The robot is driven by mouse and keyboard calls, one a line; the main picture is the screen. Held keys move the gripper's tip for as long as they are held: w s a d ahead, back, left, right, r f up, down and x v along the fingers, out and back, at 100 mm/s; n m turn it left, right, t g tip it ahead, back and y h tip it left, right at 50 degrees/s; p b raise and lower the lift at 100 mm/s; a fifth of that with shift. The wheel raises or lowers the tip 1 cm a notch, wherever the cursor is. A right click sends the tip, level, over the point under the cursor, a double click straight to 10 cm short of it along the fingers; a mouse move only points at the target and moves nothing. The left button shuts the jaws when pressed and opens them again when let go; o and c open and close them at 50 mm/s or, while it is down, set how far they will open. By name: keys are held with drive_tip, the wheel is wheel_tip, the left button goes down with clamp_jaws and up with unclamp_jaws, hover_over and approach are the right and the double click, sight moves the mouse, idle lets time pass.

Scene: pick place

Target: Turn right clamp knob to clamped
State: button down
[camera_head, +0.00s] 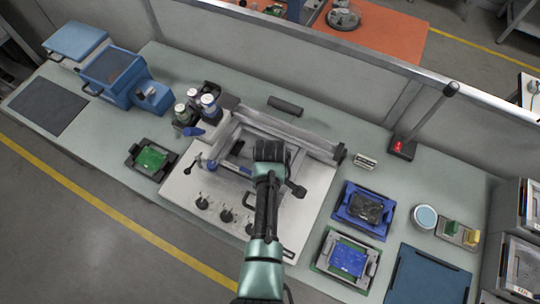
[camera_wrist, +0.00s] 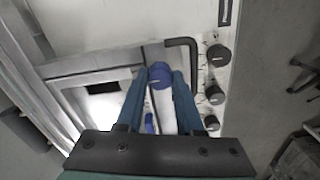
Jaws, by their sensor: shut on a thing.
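The right clamp knob (camera_wrist: 160,76) is a round blue knob on the clamp fixture, between my gripper's fingertips in the wrist view. My gripper (camera_wrist: 160,82) has two blue fingers, shut on this knob from both sides. In the head view my gripper (camera_head: 270,152) covers the knob, so it is hidden there. The grey metal clamp frame (camera_head: 228,133) stands on a white base plate (camera_head: 310,205). The left blue clamp knob (camera_head: 211,165) shows in the head view. Another blue part (camera_wrist: 149,122) lies lower in the wrist view. I cannot tell the held knob's exact angle.
Several black knobs (camera_head: 226,215) stand along the plate's front, beside a black bent handle (camera_wrist: 185,48). Bottles (camera_head: 208,104) stand behind left. A green board (camera_head: 152,157) in a holder lies left. Blue trays (camera_head: 362,208) lie right. A red-button box (camera_head: 400,147) stands behind right.

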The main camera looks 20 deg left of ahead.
drive_tip(key=shift+w+r, duration=0.1)
drive_tip(key=c, duration=0.5)
unclamp_jaws()
drive_tip(key=shift+c, duration=0.2)
wheel_tip(320, 180, up, 13)
drive_tip(key=b, duration=0.2)
